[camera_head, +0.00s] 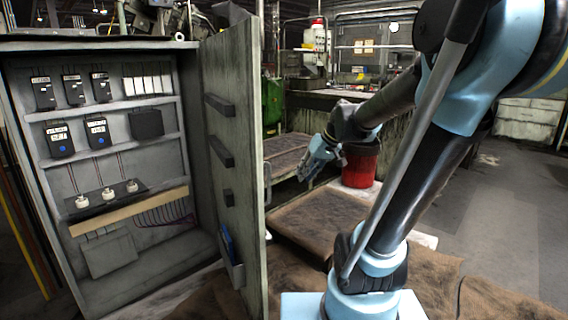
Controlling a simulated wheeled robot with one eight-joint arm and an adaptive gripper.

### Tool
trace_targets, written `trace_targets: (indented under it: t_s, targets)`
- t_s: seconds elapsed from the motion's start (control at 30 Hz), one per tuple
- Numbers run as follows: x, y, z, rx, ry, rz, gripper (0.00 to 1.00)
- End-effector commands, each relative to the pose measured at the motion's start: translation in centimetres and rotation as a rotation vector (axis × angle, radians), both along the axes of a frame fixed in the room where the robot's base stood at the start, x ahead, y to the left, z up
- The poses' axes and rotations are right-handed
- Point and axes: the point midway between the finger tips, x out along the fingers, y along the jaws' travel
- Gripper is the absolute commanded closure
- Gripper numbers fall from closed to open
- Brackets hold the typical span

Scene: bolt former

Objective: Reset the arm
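My arm (450,95) rises from its blue base at the lower right, bends at the upper right and reaches back down to the left. My gripper (308,172) hangs in the middle of the view, to the right of the open cabinet door (235,150) and apart from it in the picture. It is small and seen from the side, so I cannot tell whether its fingers are apart. I see nothing held in it.
An open grey electrical cabinet (108,262) with breakers and wiring stands at the left. A red bucket (360,170) stands behind my arm. Brown mats (310,215) cover the platforms ahead. Clear grey floor (510,215) lies at the right.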

Motion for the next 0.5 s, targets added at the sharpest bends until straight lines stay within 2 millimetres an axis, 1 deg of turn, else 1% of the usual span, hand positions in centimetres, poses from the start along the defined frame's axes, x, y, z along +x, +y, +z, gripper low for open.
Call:
trace_targets:
  t_s: [0.03,0.1,0.2,0.3,0.5]
  targets:
    - [-0.6,-1.1,-0.3,-0.031,-0.01,-0.05,0.81]
    - [-1.1,-2.7,-0.6,-0.073,-0.028,-0.126,0.81]
    - [-1.6,-4.8,-0.9,-0.124,-0.06,-0.223,0.81]
    - [-2.1,-6.4,-0.9,-0.159,-0.088,-0.292,0.81]
    - [-2.6,-8.5,-0.9,-0.202,-0.135,-0.387,0.81]
